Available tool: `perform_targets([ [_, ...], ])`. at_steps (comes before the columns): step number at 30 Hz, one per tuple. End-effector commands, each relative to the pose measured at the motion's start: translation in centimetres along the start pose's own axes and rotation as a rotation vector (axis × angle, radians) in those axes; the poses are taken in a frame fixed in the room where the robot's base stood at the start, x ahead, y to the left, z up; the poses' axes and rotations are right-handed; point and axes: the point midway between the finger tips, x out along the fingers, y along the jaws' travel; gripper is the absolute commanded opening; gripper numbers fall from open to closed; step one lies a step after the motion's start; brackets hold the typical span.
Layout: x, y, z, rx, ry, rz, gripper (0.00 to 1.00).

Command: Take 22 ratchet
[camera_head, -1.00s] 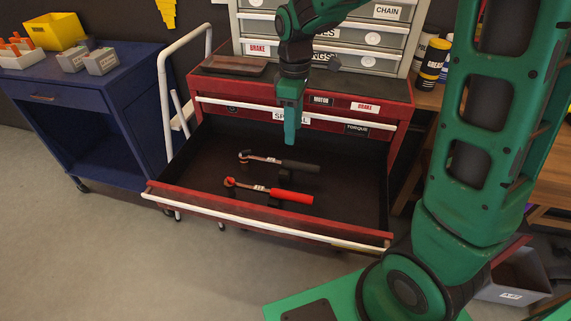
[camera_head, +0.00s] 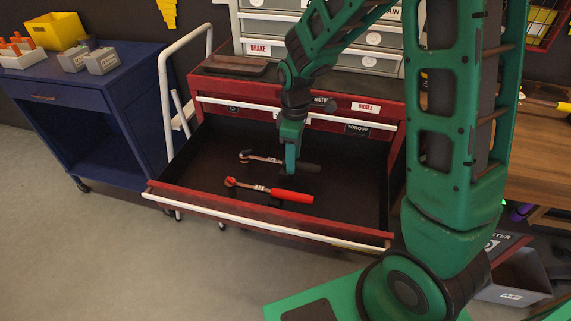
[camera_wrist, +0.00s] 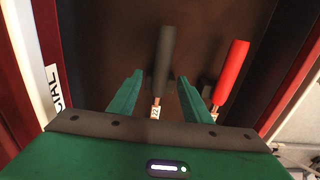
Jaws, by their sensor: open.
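Two ratchets lie in the open drawer (camera_head: 345,205). The 22 ratchet (camera_head: 308,167) has a black handle and lies behind the red-handled ratchet (camera_head: 291,196). In the wrist view the 22 ratchet (camera_wrist: 164,62) carries a white label reading 22, and the red-handled ratchet (camera_wrist: 232,72) lies to its right. My gripper (camera_head: 290,168) points down over the black-handled ratchet. In the wrist view my gripper (camera_wrist: 160,94) is open and empty, with the 22 ratchet's labelled part between its fingers in the picture. I cannot tell the remaining height above it.
The drawer's front edge with its white handle (camera_head: 260,226) faces me. The red cabinet (camera_head: 236,92) rises behind the drawer. A blue cart (camera_head: 110,105) stands at left and a wooden workbench (camera_head: 545,150) at right. The drawer floor around the ratchets is clear.

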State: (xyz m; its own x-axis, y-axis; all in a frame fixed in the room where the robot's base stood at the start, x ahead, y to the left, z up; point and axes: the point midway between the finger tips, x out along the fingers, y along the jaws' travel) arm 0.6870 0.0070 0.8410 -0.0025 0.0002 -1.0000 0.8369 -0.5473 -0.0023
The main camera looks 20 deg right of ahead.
Motion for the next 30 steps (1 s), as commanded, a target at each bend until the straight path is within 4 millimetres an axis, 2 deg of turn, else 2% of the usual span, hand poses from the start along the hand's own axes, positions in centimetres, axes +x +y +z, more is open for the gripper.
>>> perform_targets([
  [9, 0.6, 0.0, 0.0, 0.001, 0.001, 0.001, 0.45],
  [11, 0.6, 0.0, 0.0, 0.001, 0.001, 0.001, 0.33],
  [15, 0.5, 0.0, 0.0, 0.001, 0.001, 0.001, 0.00],
  [25, 0.4, 0.1, 0.0, 0.002, 0.002, 0.002, 0.00],
  [30, -0.6, 0.1, 0.0, 0.002, 0.002, 0.003, 0.00],
])
